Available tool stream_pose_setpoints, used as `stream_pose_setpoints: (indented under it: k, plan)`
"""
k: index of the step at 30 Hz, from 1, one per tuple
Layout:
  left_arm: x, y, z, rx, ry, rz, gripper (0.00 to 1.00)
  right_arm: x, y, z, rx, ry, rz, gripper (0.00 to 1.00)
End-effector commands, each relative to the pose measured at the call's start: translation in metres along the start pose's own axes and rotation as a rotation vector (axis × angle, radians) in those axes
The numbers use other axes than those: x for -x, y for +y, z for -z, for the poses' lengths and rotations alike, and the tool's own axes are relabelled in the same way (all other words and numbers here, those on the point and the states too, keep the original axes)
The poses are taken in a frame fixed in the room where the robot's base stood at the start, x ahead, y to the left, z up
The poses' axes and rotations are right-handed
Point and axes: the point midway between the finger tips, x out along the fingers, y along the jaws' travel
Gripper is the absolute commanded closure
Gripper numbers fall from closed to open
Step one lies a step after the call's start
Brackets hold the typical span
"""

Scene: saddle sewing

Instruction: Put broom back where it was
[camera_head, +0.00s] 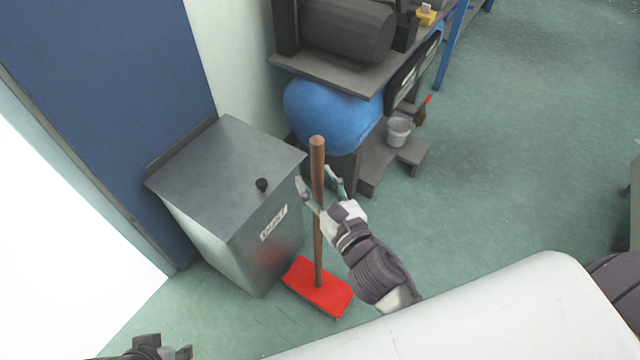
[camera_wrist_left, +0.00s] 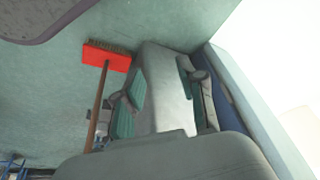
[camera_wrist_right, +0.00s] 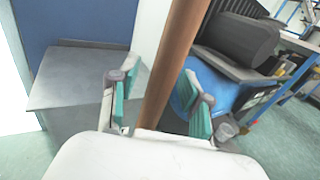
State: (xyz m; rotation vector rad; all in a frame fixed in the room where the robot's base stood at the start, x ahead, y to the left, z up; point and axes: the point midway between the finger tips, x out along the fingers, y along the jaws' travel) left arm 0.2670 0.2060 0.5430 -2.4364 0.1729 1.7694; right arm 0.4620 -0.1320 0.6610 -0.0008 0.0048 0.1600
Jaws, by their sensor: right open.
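The broom has a red head (camera_head: 318,287) and a brown wooden handle (camera_head: 317,155). It stands upright on the green floor in front of the metal dust bin (camera_head: 225,175). My right gripper (camera_head: 316,182) is open, with its fingers on either side of the upper handle. The right wrist view shows the handle (camera_wrist_right: 172,75) between the two teal pads, with space at both sides. My left gripper (camera_wrist_left: 162,84) looks open and empty, away from the broom. The left wrist view also shows the red head (camera_wrist_left: 106,56). In the head view only part of the left gripper shows at bottom left.
The bin stands against the blue door (camera_head: 110,70) and white wall. Behind the broom are a blue tank (camera_head: 330,115), a dark machine on a shelf, and a grey bucket (camera_head: 398,130) on a low step. Open floor (camera_head: 520,150) lies to the right.

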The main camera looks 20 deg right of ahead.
Motion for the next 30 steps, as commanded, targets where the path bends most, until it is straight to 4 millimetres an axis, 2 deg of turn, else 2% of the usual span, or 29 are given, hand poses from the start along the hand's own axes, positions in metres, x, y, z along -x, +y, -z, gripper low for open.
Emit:
stream_pose_setpoints:
  k: [5,13,15,21,27,30]
  plan:
    - [0.0,0.0,0.0,0.0,-0.001,0.0,0.6,0.013,0.0,0.0,-0.002,0.003,0.001,0.52]
    - [-0.01,0.001,-0.001,0.0,0.01,-0.001,0.6,0.072,0.0,0.003,-0.004,0.006,0.004,0.52]
    - [-0.013,0.003,0.022,-0.003,0.111,-0.006,0.6,0.086,0.0,0.002,-0.003,0.005,0.004,0.52]
    - [-0.012,0.008,0.06,-0.009,0.294,-0.015,0.6,0.109,0.0,0.001,-0.004,0.002,0.003,0.52]
    - [-0.008,0.011,0.079,-0.012,0.387,-0.02,0.6,0.118,-0.001,-0.001,-0.011,0.001,0.005,0.52]
    - [-0.007,0.011,0.082,-0.012,0.401,-0.021,0.6,0.117,-0.01,-0.001,-0.126,0.008,0.041,0.52]
